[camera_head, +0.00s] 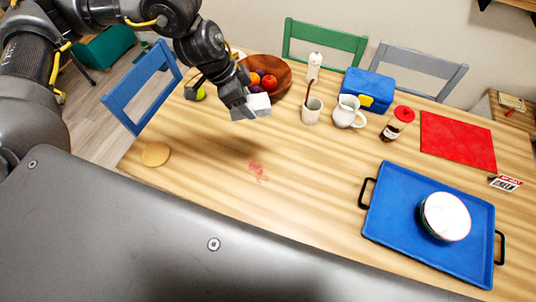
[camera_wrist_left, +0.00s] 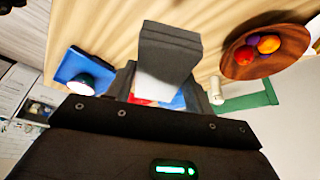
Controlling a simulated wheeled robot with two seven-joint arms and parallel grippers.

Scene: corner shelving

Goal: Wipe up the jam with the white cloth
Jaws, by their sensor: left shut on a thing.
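A red jam smear (camera_head: 257,170) lies on the bare wooden table, left of the blue tray. My left gripper (camera_head: 248,106) is above the table, up and slightly left of the smear, near the fruit bowl. It is shut on the white cloth (camera_head: 259,102), a small part of which shows at the fingertips. In the left wrist view, the gripper's dark fingers (camera_wrist_left: 165,60) fill the middle, with a pale patch between them that may be the cloth. The jam cannot be made out there. My right gripper is not in view.
A wooden fruit bowl (camera_head: 271,75) stands just behind the gripper. A cup (camera_head: 312,112), a white jug (camera_head: 347,112) and a jar (camera_head: 397,124) stand at the back. A blue tray (camera_head: 379,226) holding a bowl (camera_head: 445,217) is at right. A round tan thing (camera_head: 155,154) lies at left. Table around the jam is clear.

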